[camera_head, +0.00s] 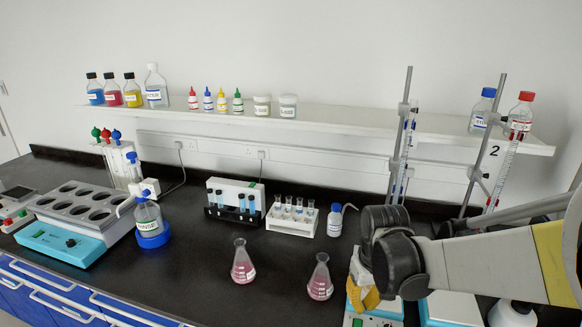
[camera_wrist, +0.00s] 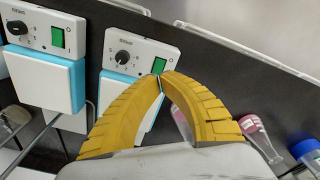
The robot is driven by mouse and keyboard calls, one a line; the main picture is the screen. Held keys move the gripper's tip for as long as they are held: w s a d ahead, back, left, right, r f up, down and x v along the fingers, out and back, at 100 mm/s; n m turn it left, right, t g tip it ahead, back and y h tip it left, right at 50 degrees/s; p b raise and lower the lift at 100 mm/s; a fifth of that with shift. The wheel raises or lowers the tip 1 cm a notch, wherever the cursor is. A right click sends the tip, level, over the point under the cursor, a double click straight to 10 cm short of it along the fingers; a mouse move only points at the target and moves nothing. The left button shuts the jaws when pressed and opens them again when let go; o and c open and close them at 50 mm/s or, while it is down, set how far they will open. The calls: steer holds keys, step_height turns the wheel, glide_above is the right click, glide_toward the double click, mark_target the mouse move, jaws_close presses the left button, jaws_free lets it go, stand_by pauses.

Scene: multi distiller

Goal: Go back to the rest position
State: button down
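My gripper (camera_head: 362,298) hangs at the front right of the bench, over one of the teal-and-white stirrer devices, with my arm reaching in from the right. In the wrist view, the two yellow fingers of my gripper (camera_wrist: 162,76) curve in and meet at their tips. Nothing shows between them. The tips appear in front of the control panel of a stirrer (camera_wrist: 138,56) with a black knob and green switch. The fingers hide part of that stirrer. I cannot tell the gap between fingertips and panel.
Two conical flasks with pink liquid, a left one (camera_head: 243,264) and a right one (camera_head: 320,280), stand left of my gripper. Stands with burettes (camera_head: 402,150) rise behind my arm. A wash bottle (camera_head: 335,220) and tube racks (camera_head: 292,216) stand farther back.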

steer(key=s+r+m+t+b, duration=0.2)
steer(key=s+r+t, duration=0.4)
steer(key=s, duration=0.6)
steer(key=shift+r+b, duration=0.3)
steer(key=shift+r, duration=1.05)
